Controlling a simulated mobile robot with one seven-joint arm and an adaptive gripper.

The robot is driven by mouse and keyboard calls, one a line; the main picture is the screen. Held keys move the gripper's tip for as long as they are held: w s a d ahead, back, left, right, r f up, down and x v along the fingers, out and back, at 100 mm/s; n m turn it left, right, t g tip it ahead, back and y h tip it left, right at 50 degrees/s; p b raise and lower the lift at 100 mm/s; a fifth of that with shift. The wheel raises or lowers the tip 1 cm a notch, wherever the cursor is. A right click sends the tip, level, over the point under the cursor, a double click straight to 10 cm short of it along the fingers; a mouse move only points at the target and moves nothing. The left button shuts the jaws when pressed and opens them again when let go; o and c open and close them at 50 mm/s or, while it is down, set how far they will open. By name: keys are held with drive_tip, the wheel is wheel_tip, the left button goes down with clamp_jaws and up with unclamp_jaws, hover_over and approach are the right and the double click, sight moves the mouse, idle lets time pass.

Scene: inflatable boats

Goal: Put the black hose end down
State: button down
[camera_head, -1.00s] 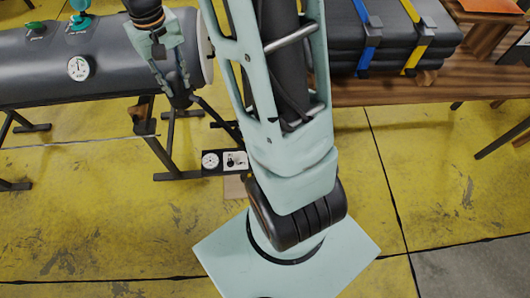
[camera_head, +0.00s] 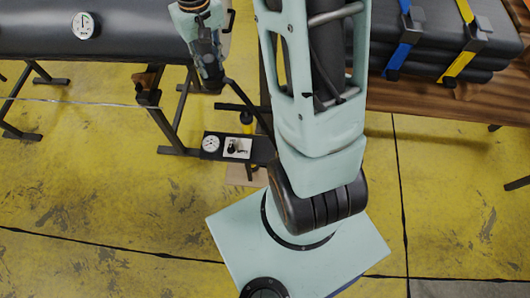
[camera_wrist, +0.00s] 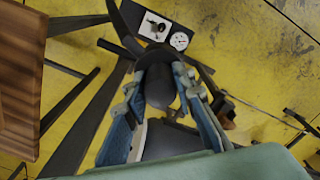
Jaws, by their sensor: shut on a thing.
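My gripper (camera_head: 212,72) is above the yellow floor, left of my arm in the head view. In the wrist view its two fingers (camera_wrist: 160,105) are closed around the black hose end (camera_wrist: 158,88). The fingers partly hide the hose end. A dark hose (camera_head: 247,102) runs from near the gripper down towards the pump box (camera_head: 212,157), which has a white gauge and a pale panel. The box also shows at the top of the wrist view (camera_wrist: 138,36).
A grey inflatable tube (camera_head: 130,42) with a gauge rests on a dark metal stand (camera_head: 172,125) at left. A wooden table (camera_head: 425,103) at right bears stacked dark boat parts with blue and yellow straps. Open yellow floor (camera_head: 90,190) lies in front.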

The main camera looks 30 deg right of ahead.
wheel_tip(320, 180, down, 29)
drive_tip(key=s+a+n+b, duration=0.2)
drive_tip(key=n+b, duration=0.2)
drive_tip(key=b, duration=1.6)
drive_tip(key=s+d+f+b, duration=0.1)
drive_tip(key=d+f, duration=0.3)
drive_tip(key=s+d+f+b, duration=0.2)
drive_tip(key=d+f, duration=0.2)
drive_tip(key=d, duration=0.1)
drive_tip(key=s+d+f+b, duration=0.1)
drive_tip(key=s+d+f, duration=0.1)
drive_tip(key=d+f, duration=0.2)
drive_tip(key=shift+d+f, duration=0.2)
drive_tip(key=shift+f, duration=0.5)
drive_tip(key=shift+f+b, duration=0.2)
drive_tip(key=shift+b, duration=0.2)
drive_tip(key=c, duration=1.6)
unclamp_jaws()
drive_tip(key=shift+r, duration=0.15)
